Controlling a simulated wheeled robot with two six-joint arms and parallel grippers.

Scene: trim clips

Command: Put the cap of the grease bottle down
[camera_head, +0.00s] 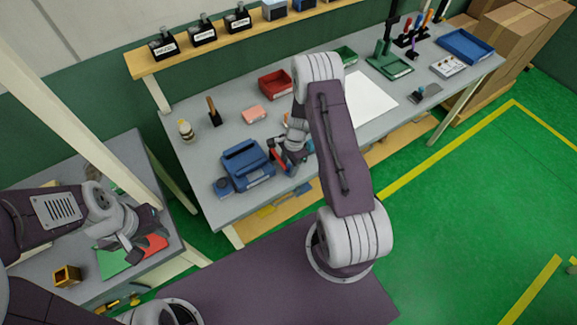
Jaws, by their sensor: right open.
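A small pale bottle (186,131) stands upright at the left end of the grey workbench (200,160); I cannot tell for sure that it is the grease bottle. I cannot make out a separate bottle cap. My arm hides part of the bench there. My left gripper (140,246) is over the side table, above the green and red mats (113,263); its fingers are too small to read, and no cap shows there.
A red bin (275,84), a pink block (254,114) and a dark-handled brush (213,111) stand behind the blue bin. A white sheet (368,98) lies to the right. A brass-coloured block (67,275) sits on the side table.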

